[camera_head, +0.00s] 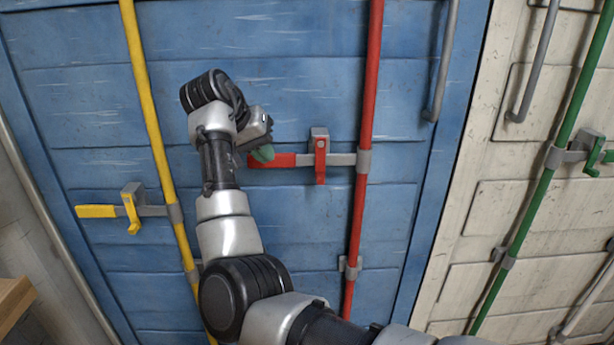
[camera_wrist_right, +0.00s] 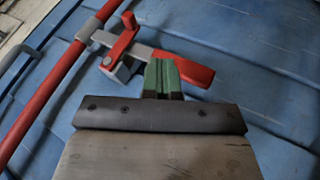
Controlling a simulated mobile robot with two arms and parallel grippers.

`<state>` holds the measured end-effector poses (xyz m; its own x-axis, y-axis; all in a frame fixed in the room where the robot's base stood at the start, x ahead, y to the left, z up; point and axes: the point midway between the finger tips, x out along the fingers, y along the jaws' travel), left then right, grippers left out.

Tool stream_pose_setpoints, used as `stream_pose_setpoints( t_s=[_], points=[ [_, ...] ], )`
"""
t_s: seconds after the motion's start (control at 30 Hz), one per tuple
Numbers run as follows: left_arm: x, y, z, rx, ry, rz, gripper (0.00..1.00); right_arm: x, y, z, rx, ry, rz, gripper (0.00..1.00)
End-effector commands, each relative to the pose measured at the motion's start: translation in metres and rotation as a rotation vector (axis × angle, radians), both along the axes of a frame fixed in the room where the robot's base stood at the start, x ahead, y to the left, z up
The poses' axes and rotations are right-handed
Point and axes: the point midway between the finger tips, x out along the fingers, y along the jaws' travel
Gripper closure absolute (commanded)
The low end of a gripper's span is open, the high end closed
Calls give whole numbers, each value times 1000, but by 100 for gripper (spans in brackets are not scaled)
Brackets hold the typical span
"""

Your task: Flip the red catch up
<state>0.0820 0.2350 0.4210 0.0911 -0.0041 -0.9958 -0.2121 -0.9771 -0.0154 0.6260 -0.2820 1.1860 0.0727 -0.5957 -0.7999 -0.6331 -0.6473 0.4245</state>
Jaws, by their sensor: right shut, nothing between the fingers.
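The red catch (camera_head: 320,162) sits on a grey bracket (camera_head: 319,133) and hangs down across the latch bar of the red rod (camera_head: 368,90). The red handle end (camera_head: 284,160) of that bar points left. In the right wrist view the red catch (camera_wrist_right: 122,40) is beyond the fingertips, up and to the left, and the red handle (camera_wrist_right: 190,69) is just right of them. My right gripper (camera_head: 263,153) is shut and empty, its green fingertips (camera_wrist_right: 162,78) close to the handle, left of the catch. I cannot tell whether they touch the handle. My left gripper is out of view.
A yellow catch (camera_head: 132,212) and yellow rod (camera_head: 150,105) are on the left of the blue door. A green rod (camera_head: 560,130) with a green catch (camera_head: 593,155) is on the white container at right. A grey vertical bar (camera_head: 442,70) stands right of the red rod.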

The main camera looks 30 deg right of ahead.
Motion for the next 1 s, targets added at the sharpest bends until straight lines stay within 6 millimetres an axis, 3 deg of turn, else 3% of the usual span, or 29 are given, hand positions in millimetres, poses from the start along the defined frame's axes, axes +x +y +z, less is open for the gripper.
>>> stream_pose_setpoints(
  t_s=[0.27, 0.7, 1.0],
  points=[
    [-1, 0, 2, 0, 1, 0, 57, 1, -8, -11, 0, 3, -1, 100],
    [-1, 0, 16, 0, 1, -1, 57, 7, -62, -81, -1, 3, 1, 100],
    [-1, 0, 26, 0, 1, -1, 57, -12, -91, -80, -1, -1, 0, 100]
  ],
)
